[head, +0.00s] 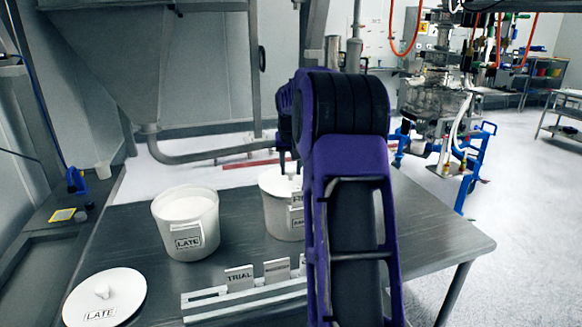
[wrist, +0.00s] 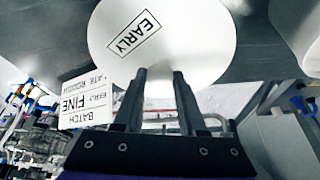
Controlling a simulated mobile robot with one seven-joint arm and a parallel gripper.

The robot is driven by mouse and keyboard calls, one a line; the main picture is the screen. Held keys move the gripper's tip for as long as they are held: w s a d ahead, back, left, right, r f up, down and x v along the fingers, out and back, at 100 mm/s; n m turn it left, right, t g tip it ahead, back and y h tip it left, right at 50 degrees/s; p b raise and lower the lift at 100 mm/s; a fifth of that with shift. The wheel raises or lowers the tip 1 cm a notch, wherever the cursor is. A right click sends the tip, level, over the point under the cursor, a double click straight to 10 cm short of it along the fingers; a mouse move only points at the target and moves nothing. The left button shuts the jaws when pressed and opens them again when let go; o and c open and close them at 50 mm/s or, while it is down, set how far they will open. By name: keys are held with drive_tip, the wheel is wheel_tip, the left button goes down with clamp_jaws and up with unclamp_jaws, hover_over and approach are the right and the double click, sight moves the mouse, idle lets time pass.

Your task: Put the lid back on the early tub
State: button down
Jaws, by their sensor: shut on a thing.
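The early tub (head: 283,222) is a white tub on the steel table, right of the late tub and partly hidden by my arm. A round white lid marked EARLY (wrist: 175,20) fills the top of the wrist view; its edge (head: 272,181) shows at the tub's top in the head view. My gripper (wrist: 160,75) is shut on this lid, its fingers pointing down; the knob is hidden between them. In the head view my gripper (head: 290,166) is over the tub, mostly behind my arm. I cannot tell whether the lid is fully seated.
The open late tub (head: 187,238), with white powder, stands left. The LATE lid (head: 120,290) lies at the table's front left. A rack with small label plates such as TRIAL (head: 239,279) is in front. A batch card (wrist: 88,100) shows beside the EARLY lid.

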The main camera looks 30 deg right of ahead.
idle(0.9)
drive_tip(key=shift+c, duration=2)
unclamp_jaws()
drive_tip(key=shift+o, duration=0.2)
drive_tip(key=o, duration=0.4)
drive_tip(key=shift+c, duration=0.2)
drive_tip(key=shift+r+p, duration=1.15)
drive_tip(key=shift+r, duration=2.35)
clamp_jaws()
